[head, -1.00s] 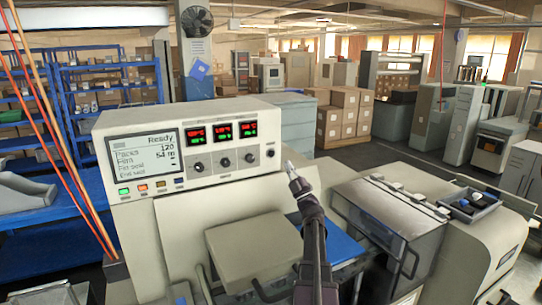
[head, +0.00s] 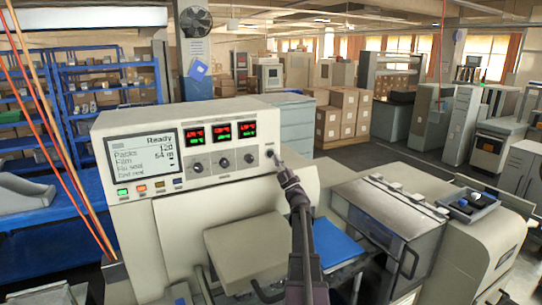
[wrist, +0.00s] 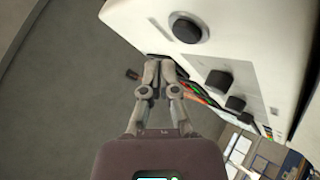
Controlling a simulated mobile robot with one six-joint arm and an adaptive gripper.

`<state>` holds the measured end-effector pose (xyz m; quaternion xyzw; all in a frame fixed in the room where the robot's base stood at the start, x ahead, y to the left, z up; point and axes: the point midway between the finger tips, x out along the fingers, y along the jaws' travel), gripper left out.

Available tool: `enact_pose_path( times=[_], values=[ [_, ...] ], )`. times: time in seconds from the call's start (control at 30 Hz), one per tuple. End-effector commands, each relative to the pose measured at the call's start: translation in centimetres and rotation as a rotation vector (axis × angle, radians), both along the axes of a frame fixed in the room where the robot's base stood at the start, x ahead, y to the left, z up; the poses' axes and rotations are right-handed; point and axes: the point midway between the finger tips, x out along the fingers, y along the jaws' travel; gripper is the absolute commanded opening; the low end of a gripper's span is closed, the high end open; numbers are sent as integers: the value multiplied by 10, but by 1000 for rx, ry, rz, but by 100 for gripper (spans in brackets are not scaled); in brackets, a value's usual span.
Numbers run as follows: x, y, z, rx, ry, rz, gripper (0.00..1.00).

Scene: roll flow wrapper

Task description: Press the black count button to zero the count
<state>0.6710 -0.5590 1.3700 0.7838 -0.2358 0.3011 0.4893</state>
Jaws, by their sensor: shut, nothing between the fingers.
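The black count button (head: 269,153) sits at the right end of the wrapper's control panel (head: 150,197). In the wrist view it appears to be the large round black button (wrist: 187,27) at the top. My gripper (head: 277,160) is shut and empty, with its tip just right of and below the button in the head view. In the wrist view my gripper (wrist: 158,70) has its fingertips together, below and left of the button. I cannot tell whether it touches the panel. The screen (head: 145,155) reads Ready and Packs 120.
Three dark knobs (head: 224,162) lie left of the button, under red and green displays (head: 220,130). Small coloured buttons (head: 141,188) sit below the screen. A clear-covered housing (head: 390,215) stands right of my arm, and a blue plate (head: 338,245) lies beside it.

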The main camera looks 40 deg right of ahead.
Motion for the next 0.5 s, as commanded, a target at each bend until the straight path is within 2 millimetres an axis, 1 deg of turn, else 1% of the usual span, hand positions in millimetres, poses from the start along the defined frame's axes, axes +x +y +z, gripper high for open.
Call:
enact_pose_path(
  times=[0.03,0.2,0.5],
  values=[
    [4,-2,0,0,0,0,0],
    [11,-3,0,1,0,1,0],
    [12,-3,0,1,0,1,0]
  ],
)
